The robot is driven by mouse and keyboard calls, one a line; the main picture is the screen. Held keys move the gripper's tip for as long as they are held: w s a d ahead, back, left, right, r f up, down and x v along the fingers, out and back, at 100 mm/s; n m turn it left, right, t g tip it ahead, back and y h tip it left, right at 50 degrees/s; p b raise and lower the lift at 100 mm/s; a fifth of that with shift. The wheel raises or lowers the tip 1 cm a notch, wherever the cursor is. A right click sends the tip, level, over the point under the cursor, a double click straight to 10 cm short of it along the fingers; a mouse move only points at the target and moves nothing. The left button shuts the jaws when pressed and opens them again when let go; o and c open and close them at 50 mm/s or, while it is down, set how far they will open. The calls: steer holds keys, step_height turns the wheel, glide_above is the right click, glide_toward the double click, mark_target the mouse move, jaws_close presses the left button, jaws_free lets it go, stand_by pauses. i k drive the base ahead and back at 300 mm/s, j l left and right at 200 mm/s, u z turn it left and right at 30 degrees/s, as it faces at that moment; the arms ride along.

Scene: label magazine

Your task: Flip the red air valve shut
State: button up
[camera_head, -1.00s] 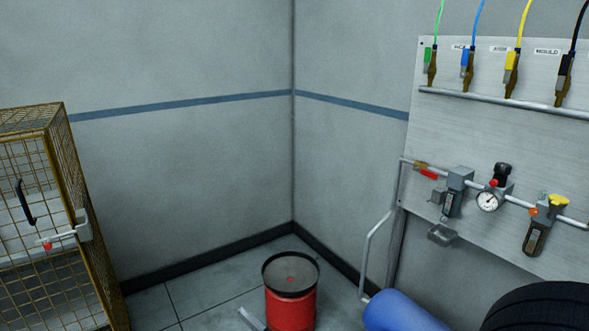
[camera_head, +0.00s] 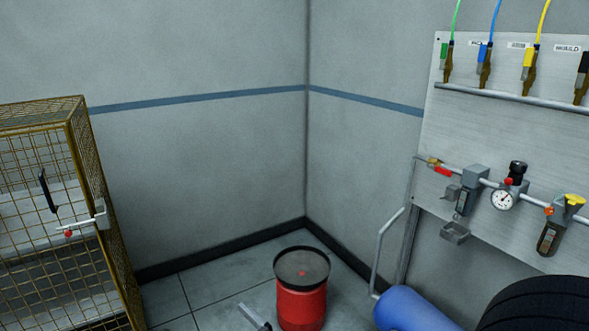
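The red air valve (camera_head: 443,171) is a small red lever on a brass body at the left end of the pipe on the grey wall panel, in the right part of the head view. The lever lies roughly along the pipe, tilted slightly down to the right. A grey filter unit (camera_head: 468,190) sits just right of it, with a round gauge (camera_head: 502,199) and a yellow-topped unit (camera_head: 552,226) further along.
A wire cage (camera_head: 60,210) with a latch stands at left. A red drum (camera_head: 301,289) stands on the floor in the middle. A blue cylinder (camera_head: 410,309) and a black tyre (camera_head: 540,303) are below the panel.

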mark_target(441, 171)
steer(key=i+l+z, duration=0.1)
steer(key=z, duration=0.35)
steer(key=i+z, duration=0.15)
steer(key=z, duration=0.3)
steer(key=i+z, duration=0.15)
steer(key=z, duration=0.3)
steer(key=i+l, duration=0.05)
